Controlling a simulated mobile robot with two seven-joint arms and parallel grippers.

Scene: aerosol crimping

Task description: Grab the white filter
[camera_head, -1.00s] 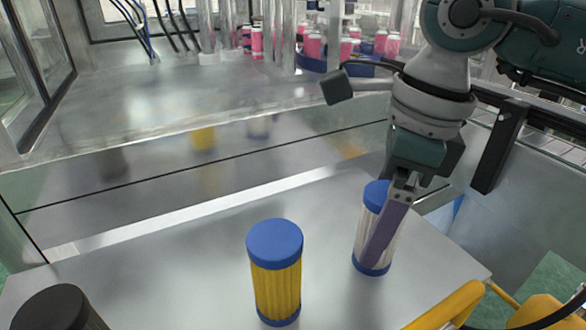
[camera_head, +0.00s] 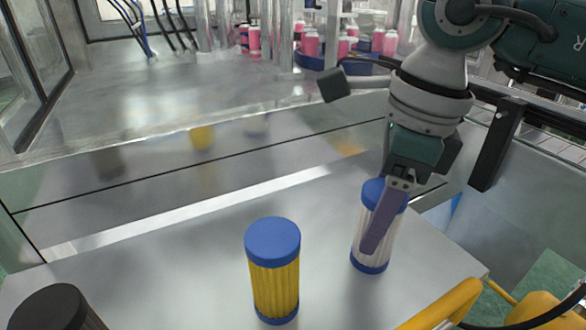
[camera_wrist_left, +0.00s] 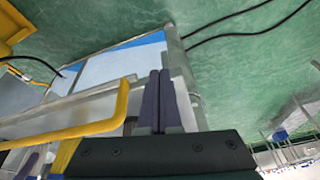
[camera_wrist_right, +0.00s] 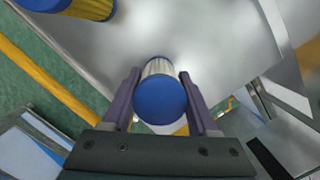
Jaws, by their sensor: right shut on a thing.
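The white filter (camera_head: 365,228), a pleated white cylinder with blue end caps, stands upright near the right side of the metal table. My right gripper (camera_head: 378,232) comes down on it from above, and one purple finger crosses its front. In the right wrist view the filter's blue top cap (camera_wrist_right: 160,99) sits between the two fingers (camera_wrist_right: 160,100), which are shut on it. The filter's base looks to be at the table's surface. My left gripper shows only in the left wrist view, with its two purple fingers (camera_wrist_left: 158,100) together and empty.
A yellow filter (camera_head: 274,285) with blue caps stands left of the white one, apart from it. A black-topped filter (camera_head: 52,308) is at the lower left. A yellow rail (camera_head: 445,305) runs by the table's front right. The table (camera_head: 180,265) between them is bare.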

